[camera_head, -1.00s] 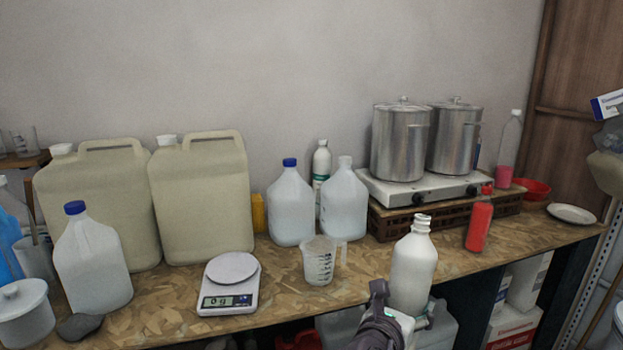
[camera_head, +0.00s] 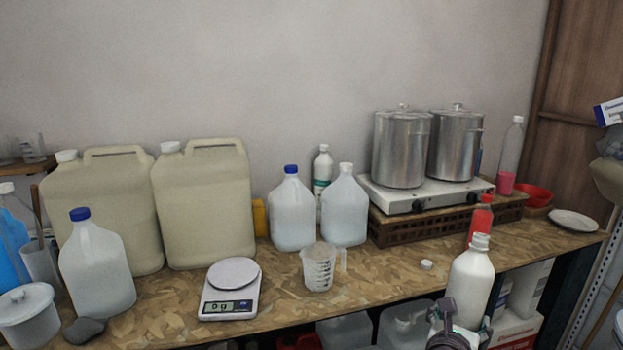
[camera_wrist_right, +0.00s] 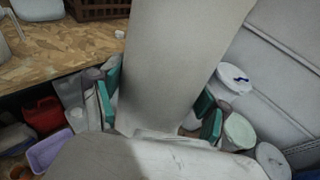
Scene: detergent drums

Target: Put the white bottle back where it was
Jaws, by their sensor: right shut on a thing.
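The white bottle (camera_head: 472,283) has an open-looking threaded neck and is nearly upright, leaning slightly to the right. My right gripper (camera_head: 462,322) is shut on its lower part and holds it in front of the bench's front edge. In the right wrist view the bottle (camera_wrist_right: 182,60) fills the middle, between the green-padded fingers of the gripper (camera_wrist_right: 158,108). A small white cap (camera_head: 426,265) lies on the bench near the front edge; it also shows in the wrist view (camera_wrist_right: 120,33). My left gripper is not in view.
A red bottle (camera_head: 483,215) stands just behind the white bottle, partly hidden by it. A scale (camera_head: 231,290) and a measuring jug (camera_head: 319,268) stand left on the bench (camera_head: 385,285). The hot plate (camera_head: 400,197) with two pots is behind. Bench around the cap is clear.

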